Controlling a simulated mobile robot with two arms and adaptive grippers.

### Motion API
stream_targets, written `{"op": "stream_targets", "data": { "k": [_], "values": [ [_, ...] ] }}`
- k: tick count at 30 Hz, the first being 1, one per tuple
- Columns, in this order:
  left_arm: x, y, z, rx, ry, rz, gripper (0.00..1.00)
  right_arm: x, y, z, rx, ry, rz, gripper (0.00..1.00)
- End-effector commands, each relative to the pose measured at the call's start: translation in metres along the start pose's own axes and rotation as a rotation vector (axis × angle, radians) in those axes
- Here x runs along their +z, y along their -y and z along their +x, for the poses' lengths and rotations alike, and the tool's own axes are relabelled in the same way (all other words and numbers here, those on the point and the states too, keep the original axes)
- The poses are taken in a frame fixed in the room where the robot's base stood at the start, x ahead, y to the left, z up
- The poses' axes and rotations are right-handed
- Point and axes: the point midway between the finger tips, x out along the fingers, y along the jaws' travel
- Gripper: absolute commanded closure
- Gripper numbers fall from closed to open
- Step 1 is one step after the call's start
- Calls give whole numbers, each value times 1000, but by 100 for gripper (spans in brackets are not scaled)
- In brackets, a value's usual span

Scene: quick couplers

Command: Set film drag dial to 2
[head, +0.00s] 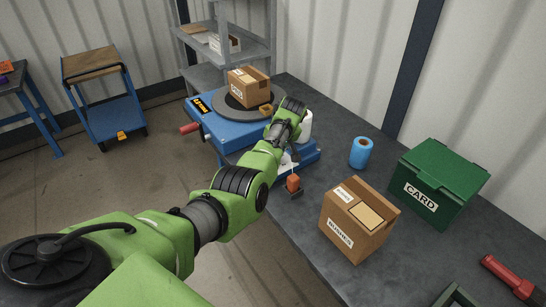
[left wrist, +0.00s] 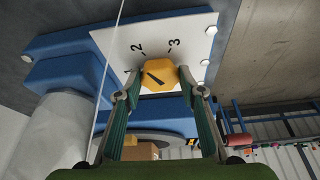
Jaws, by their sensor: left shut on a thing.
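The film drag dial (left wrist: 158,74) is a yellow knob with a dark pointer line, on a white plate (left wrist: 195,47) marked 2 and 3. The line slants from upper left to lower right; its upper end points left of the 2. My left gripper (left wrist: 158,84) is shut on the dial, a finger on each side. My right gripper is in neither view.
A carton (head: 248,87) stands on the machine's round turntable (head: 222,108). A white roll (head: 306,125) stands behind my wrist.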

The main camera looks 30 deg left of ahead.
Motion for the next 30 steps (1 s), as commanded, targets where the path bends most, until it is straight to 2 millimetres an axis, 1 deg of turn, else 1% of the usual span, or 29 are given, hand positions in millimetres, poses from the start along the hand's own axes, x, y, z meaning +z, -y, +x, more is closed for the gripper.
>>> {"op": "stream_targets", "data": {
  "k": [11,12,13,14,25,30],
  "values": [
    [1,0,0,-2,3,-3,85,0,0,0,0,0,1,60],
    [1,0,0,-2,3,-3,58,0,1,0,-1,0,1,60],
    [1,0,0,-2,3,-3,51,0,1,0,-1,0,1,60],
    [1,0,0,-2,3,-3,47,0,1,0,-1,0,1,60],
    [0,0,-1,-1,1,-2,47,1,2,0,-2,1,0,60],
    [0,-1,-13,1,-1,-2,47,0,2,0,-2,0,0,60]
  ]
}}
